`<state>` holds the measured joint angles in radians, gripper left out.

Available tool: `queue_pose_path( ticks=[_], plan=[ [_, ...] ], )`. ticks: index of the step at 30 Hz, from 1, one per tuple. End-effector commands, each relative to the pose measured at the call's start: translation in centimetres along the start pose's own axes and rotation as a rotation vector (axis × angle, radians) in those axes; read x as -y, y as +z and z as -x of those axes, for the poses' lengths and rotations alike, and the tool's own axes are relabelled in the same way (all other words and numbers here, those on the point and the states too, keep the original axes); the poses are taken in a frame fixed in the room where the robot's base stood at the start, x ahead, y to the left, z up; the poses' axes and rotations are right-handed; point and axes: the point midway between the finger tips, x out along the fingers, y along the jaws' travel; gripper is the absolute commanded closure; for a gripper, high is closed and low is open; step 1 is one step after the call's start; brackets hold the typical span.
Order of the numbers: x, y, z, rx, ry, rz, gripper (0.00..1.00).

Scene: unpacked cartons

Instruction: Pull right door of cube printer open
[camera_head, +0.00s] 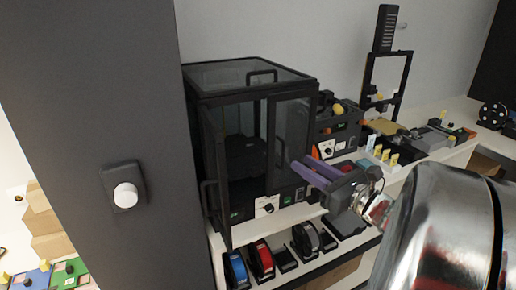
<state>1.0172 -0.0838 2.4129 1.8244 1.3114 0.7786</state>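The cube printer (250,92) is a black-framed box with clear panels, standing on a white shelf behind the grey pillar. Its left door (213,165) is swung outward, with a dark handle on it. Its right door (292,130) is a clear panel that looks shut, in line with the front frame. My gripper (300,160) has two purple fingers pointing left at the lower part of the right door. The fingers show a narrow gap with nothing seen between them. The fingertips overlap the door in the picture; I cannot tell whether they touch it or its handle.
Several spools (262,260) stand on the shelf below the printer. A black upright frame machine (385,70) and small devices (430,138) fill the counter at right. A dark grey pillar (100,90) with a white knob (126,195) stands close at left.

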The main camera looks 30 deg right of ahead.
Motion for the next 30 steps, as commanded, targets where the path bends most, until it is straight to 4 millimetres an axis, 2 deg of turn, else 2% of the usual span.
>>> queue_pose_path(
  ticks=[18,30],
  plan=[
    [-0.1,0.0,-6.8,0.0,0.004,0.0,0.73],
    [-0.1,0.0,-7.5,0.0,0.002,-0.001,0.73]
  ],
)
